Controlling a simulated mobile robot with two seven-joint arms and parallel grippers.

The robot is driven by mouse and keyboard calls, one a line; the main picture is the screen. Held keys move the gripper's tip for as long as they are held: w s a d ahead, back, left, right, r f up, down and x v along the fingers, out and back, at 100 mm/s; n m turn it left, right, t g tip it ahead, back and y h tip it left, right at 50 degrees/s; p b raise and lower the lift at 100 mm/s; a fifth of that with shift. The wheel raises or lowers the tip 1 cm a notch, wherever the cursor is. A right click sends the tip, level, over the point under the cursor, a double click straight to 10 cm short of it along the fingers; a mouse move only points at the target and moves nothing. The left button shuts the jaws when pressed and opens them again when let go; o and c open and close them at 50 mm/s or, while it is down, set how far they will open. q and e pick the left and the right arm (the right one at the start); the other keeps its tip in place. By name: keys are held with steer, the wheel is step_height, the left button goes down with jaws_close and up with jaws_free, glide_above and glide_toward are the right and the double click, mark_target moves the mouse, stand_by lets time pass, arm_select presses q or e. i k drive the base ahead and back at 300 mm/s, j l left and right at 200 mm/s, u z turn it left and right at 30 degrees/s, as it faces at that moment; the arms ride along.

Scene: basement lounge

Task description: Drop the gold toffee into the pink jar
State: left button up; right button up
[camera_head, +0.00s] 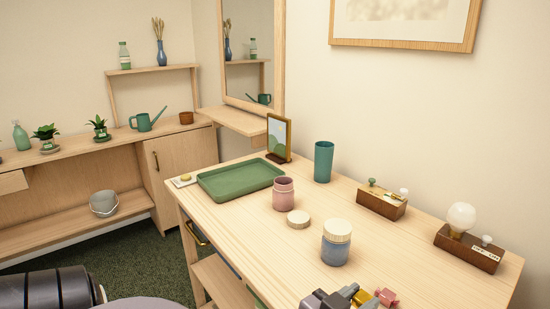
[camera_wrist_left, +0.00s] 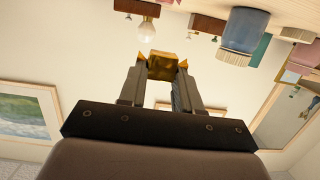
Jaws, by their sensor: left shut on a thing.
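The pink jar (camera_head: 283,196) stands upright and open on the wooden table, with a round pale wooden lid (camera_head: 298,217) lying beside it. My left gripper (camera_head: 345,297) is at the bottom edge of the head view, nearer than the jar and to its right. It is shut on the gold toffee (camera_head: 361,298). In the left wrist view the gold toffee (camera_wrist_left: 162,66) sits between the two fingertips. A small pink piece (camera_head: 387,297) shows just right of the gripper, partly cut off. My right gripper is not in view.
A blue jar with its lid on (camera_head: 336,243) stands between my left gripper and the pink jar. A green tray (camera_head: 240,180), a teal cup (camera_head: 323,161), a picture frame (camera_head: 279,138) and two wooden blocks (camera_head: 381,201) (camera_head: 468,249) stand farther back. The table's left front is clear.

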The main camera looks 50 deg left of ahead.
mark_target(286, 207)
steer(key=j+z, duration=0.25)
steer(key=j, duration=1.2)
